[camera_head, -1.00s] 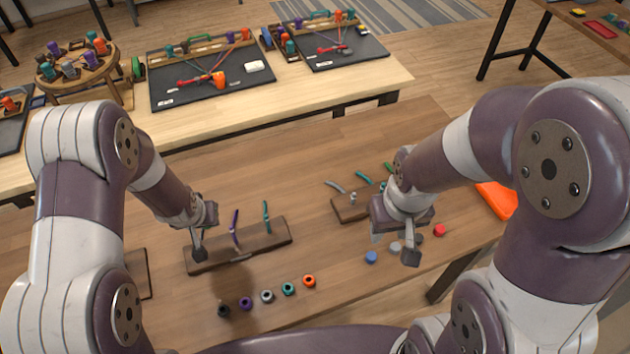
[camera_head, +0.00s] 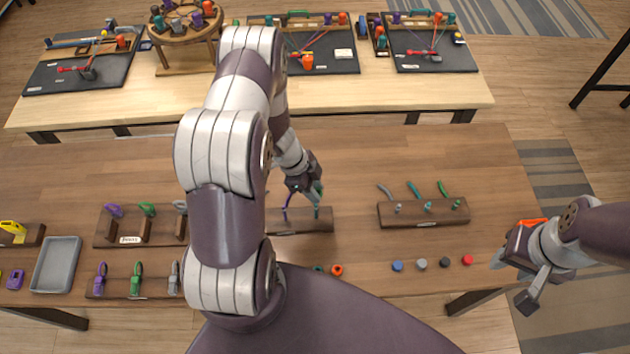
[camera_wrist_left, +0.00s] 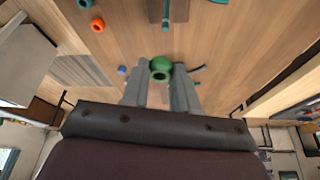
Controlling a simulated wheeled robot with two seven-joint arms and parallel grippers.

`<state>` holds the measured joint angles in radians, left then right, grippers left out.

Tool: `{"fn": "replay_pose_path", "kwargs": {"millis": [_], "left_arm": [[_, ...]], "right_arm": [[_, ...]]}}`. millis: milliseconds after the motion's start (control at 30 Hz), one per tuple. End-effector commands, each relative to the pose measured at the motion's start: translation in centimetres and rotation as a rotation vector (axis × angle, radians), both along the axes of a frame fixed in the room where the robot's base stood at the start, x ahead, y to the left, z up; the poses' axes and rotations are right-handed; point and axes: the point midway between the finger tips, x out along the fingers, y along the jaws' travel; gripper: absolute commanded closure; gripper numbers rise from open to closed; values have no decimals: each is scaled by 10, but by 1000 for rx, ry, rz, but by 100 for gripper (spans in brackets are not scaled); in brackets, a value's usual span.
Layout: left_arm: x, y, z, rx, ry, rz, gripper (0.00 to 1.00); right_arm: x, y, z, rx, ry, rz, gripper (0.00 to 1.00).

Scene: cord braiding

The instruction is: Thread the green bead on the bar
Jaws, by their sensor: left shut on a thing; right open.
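The green bead (camera_wrist_left: 160,70) sits between the two fingers of my left gripper (camera_wrist_left: 161,84) in the left wrist view. In the head view my left gripper (camera_head: 312,192) is shut on it, just above and behind a low wooden bar block (camera_head: 303,226) carrying a purple cord (camera_head: 287,203) and a teal cord (camera_head: 316,212). The bead is mostly hidden by the gripper there; I cannot tell whether it touches a cord. My right gripper (camera_head: 513,281) is open and empty beyond the table's right edge.
A teal bead (camera_head: 319,268) and an orange bead (camera_head: 337,270) lie in front of the block. Another block (camera_head: 423,219) with cords stands to the right, behind several small round pieces. My left arm hides part of the table. A grey tray (camera_head: 37,277) is far left.

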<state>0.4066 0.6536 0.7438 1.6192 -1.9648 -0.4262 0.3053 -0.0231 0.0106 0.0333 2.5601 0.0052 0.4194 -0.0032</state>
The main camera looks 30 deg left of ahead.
Motion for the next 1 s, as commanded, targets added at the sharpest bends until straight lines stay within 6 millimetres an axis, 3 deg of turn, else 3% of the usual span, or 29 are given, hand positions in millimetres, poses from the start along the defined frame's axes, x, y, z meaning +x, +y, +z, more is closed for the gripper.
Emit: {"fn": "replay_pose_path", "kwargs": {"millis": [500, 733, 1000], "left_arm": [[1, 0, -43, 1, -1, 2, 99], [1, 0, -59, 1, 0, 2, 99], [1, 0, -61, 1, -1, 3, 99]], "right_arm": [[0, 0, -50, 0, 0, 0, 57], [0, 0, -59, 0, 0, 0, 57], [0, 0, -60, 0, 0, 0, 57]]}}
